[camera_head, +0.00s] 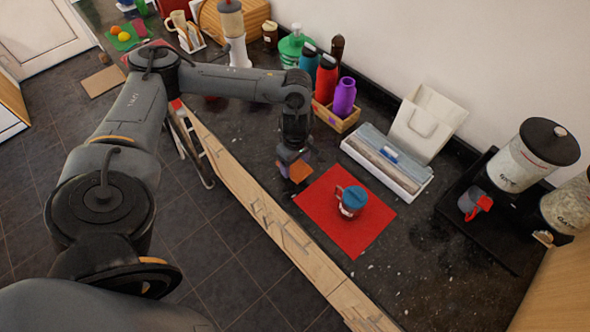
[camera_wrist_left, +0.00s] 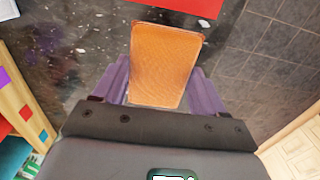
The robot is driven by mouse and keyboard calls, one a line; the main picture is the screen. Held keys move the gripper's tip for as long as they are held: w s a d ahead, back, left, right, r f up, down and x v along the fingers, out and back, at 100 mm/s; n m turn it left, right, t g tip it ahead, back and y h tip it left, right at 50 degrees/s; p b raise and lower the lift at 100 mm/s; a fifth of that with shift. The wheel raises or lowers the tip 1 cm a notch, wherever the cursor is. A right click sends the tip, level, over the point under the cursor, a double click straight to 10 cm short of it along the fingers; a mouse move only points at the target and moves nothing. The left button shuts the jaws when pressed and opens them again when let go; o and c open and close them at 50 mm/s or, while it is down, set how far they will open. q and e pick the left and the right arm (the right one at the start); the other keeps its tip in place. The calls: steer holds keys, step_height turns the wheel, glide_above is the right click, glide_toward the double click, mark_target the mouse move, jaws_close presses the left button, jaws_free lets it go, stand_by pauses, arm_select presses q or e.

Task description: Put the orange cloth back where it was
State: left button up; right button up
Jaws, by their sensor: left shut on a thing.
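The orange cloth (camera_wrist_left: 164,62) is a small flat folded piece between the two purple fingers of my left gripper (camera_wrist_left: 163,85) in the left wrist view. In the head view the cloth (camera_head: 300,171) shows just below my left gripper (camera_head: 292,162), over the dark granite counter near its front edge. It is beside the upper left corner of the red mat (camera_head: 372,228). My left gripper is shut on the cloth. Whether the cloth touches the counter is hard to tell. My right gripper is not in view.
A wooden crate (camera_head: 337,116) with colourful bottles stands behind my gripper. A white wrap dispenser box (camera_head: 387,163) lies behind the mat. Large canisters (camera_head: 533,155) stand at right. Bare granite surrounds the mat.

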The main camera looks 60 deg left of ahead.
mark_target(295, 165)
arm_select(q)
step_height(295, 165, down, 4)
steer(key=shift+r+p, duration=0.25)
steer(key=shift+p, duration=0.3)
steer(key=shift+f, duration=0.3)
steer(key=shift+f, duration=0.1)
steer(key=shift+f, duration=0.15)
steer(key=o, duration=1)
steer(key=shift+r, duration=0.2)
